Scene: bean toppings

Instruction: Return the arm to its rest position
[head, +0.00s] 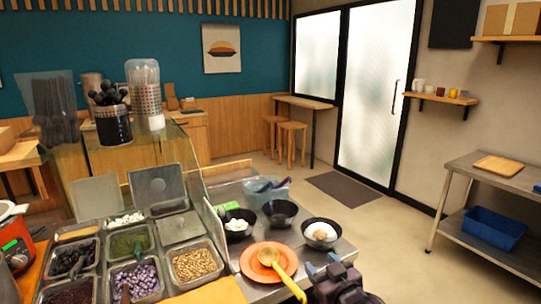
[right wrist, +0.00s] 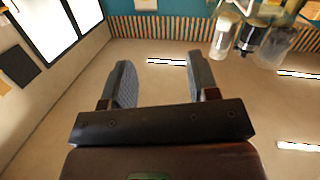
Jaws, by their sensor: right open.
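My right gripper (head: 324,266) is at the bottom edge of the head view, just in front of the counter. In the right wrist view its two fingers (right wrist: 162,72) stand apart with nothing between them. That view looks out over the room, with no bowl or food near the fingers. A yellow ladle (head: 285,275) rests on an orange plate (head: 250,270) to the left of the gripper. A black bowl (head: 320,245) with white and brown contents stands behind the gripper. My left gripper is not in view.
Two more black bowls (head: 280,222) (head: 237,238) stand on the counter. Metal topping trays (head: 197,282) with beans lie left. A red cooker (head: 18,240) is at the far left. A steel shelf (head: 500,185) with a blue bin (head: 494,228) stands right. Floor between is free.

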